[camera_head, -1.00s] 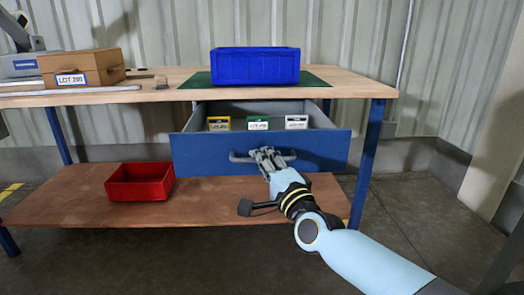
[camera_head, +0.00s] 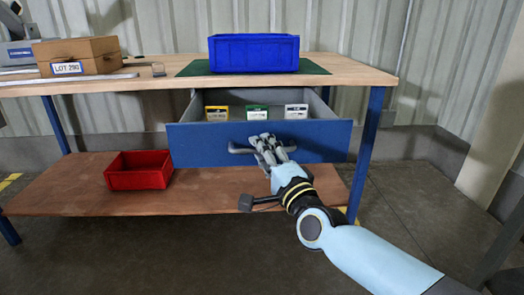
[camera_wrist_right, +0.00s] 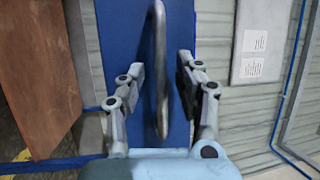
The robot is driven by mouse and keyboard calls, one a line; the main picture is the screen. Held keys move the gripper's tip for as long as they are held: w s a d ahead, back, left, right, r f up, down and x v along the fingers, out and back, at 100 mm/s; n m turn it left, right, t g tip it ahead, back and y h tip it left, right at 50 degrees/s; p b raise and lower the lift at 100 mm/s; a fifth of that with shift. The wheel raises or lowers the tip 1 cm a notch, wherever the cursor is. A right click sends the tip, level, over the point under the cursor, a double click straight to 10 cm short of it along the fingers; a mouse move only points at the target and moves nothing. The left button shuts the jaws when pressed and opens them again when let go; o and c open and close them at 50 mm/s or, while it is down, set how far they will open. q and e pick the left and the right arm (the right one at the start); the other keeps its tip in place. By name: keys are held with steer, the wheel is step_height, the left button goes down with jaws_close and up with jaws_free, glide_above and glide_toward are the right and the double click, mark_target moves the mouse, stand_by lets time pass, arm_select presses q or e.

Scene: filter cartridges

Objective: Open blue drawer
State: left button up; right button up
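The blue drawer (camera_head: 205,150) under the workbench is pulled out, and its inside shows. Its front carries a grey bar handle (camera_head: 238,149). The handle also shows in the right wrist view (camera_wrist_right: 161,75), upright against the blue front. My right gripper (camera_head: 268,143) is at the middle of the handle. In the wrist view its two fingers stand on either side of the bar, with gaps between them and it, so it is open around the handle. Inside the drawer stand a yellow box (camera_head: 217,113), a green box (camera_head: 257,112) and a white box (camera_head: 296,111). My left gripper is out of view.
A red bin (camera_head: 139,170) sits on the lower shelf (camera_head: 85,195). The floor in front is clear.

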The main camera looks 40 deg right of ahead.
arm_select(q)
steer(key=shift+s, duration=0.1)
arm_select(e)
steer(key=v, duration=1.1)
steer(key=shift+s, duration=0.2)
